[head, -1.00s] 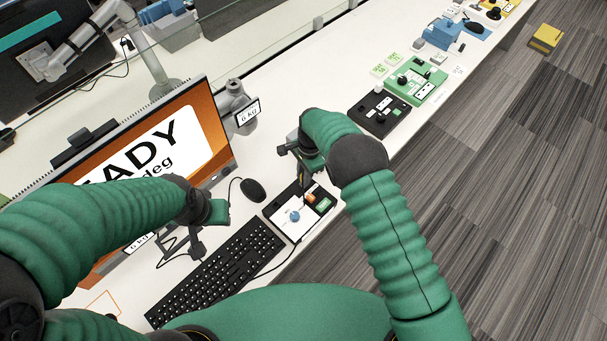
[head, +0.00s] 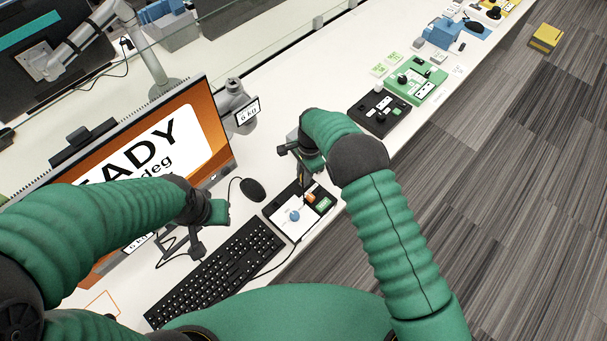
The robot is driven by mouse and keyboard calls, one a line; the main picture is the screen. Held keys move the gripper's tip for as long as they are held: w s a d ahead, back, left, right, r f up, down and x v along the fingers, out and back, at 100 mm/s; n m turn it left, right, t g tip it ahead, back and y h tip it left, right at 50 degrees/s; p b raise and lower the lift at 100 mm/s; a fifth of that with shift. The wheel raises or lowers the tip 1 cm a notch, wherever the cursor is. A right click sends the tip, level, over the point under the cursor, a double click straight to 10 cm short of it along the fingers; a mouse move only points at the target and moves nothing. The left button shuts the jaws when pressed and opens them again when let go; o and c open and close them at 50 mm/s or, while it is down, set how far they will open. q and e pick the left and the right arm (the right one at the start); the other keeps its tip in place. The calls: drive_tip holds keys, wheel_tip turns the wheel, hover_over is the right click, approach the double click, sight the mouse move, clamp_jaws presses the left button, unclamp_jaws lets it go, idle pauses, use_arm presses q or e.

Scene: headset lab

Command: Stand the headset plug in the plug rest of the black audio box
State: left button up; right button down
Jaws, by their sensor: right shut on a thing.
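A low black-edged box (head: 283,225) with a white top plate, a blue knob, an orange part and a green label lies in front of me. A second, black box (head: 364,122) with white panels and dark knobs lies farther up the table. I cannot tell from the picture which is the audio box, and no plug rest is clear. My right gripper (head: 302,176) is over the near box's far end, shut on a small dark thing, likely the headset plug, mostly hidden by the gripper and arm. My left gripper (head: 196,240) hangs between monitor and keyboard; its jaws are unclear.
A keyboard (head: 215,277) and a mouse (head: 253,190) lie left of the near box. A monitor (head: 214,150) stands behind my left arm. Green (head: 418,82) and blue (head: 440,38) devices are farther along the table. The table's edge runs along the right, above carpet.

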drive_tip(key=shift+f+b, duration=0.55)
drive_tip(key=shift+f, duration=0.3)
drive_tip(key=c, duration=1.2)
unclamp_jaws()
drive_tip(key=shift+o, duration=0.2)
drive_tip(key=shift+r, duration=0.15)
wheel_tip(320, 180, up, 16)
drive_tip(key=w+d+b, duration=0.1)
drive_tip(key=shift+d+r, duration=0.2)
drive_tip(key=shift+d, duration=0.15)
